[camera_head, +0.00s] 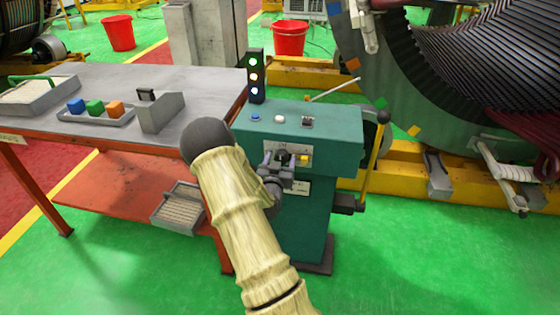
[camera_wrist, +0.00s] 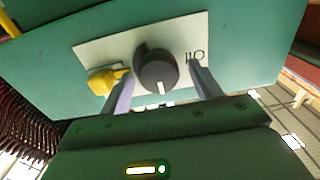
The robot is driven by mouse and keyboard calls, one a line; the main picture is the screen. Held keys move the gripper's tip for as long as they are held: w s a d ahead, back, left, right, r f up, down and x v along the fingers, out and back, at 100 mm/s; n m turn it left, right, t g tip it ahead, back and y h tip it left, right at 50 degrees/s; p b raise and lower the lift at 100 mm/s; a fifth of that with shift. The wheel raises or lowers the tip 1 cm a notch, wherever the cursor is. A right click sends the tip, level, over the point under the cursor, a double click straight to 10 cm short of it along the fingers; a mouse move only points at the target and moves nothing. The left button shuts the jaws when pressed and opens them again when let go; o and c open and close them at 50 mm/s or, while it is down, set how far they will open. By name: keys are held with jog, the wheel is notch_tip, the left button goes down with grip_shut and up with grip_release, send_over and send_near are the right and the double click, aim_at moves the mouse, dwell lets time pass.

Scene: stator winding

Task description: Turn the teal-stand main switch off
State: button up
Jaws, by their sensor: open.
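The teal stand (camera_head: 335,151) stands right of the work table. On its front is a pale plate (camera_wrist: 107,53) with a round black knob (camera_wrist: 154,68), the main switch. In the wrist view, the knob's white mark points down in the picture, and lettering shows to its right on the plate. My gripper (camera_head: 284,159) is at this plate. In the wrist view, its two fingers (camera_wrist: 164,88) are open, one on each side of the knob, with gaps visible. Whether they touch it cannot be told. In the head view, my gripper hides most of the knob.
A yellow part (camera_wrist: 104,80) sits on the plate close to one finger. The stand's top carries a lit signal tower (camera_head: 255,76), a blue button (camera_head: 255,117) and a white button (camera_head: 279,119). A yellow-handled lever (camera_head: 375,150) is at its right side. The work table (camera_head: 100,85) is left.

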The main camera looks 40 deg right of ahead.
jog(key=c, duration=1)
jog(key=shift+o, duration=0.2)
jog(key=shift+n, duration=0.6)
jog(key=n, duration=0.3)
jog(key=shift+a+n, duration=0.15)
jog(key=shift+n, duration=0.15)
jog(key=n, duration=0.4)
jog(key=shift+w+f+n, duration=0.1)
jog(key=shift+w+n, duration=0.05)
jog(key=shift+n, duration=0.15)
jog(key=n, duration=0.4)
jog(key=shift+a+p, duration=0.1)
jog(key=shift+p, duration=0.3)
jog(key=n, duration=0.4)
jog(key=shift+f+n, duration=0.2)
jog(key=shift+n, duration=0.1)
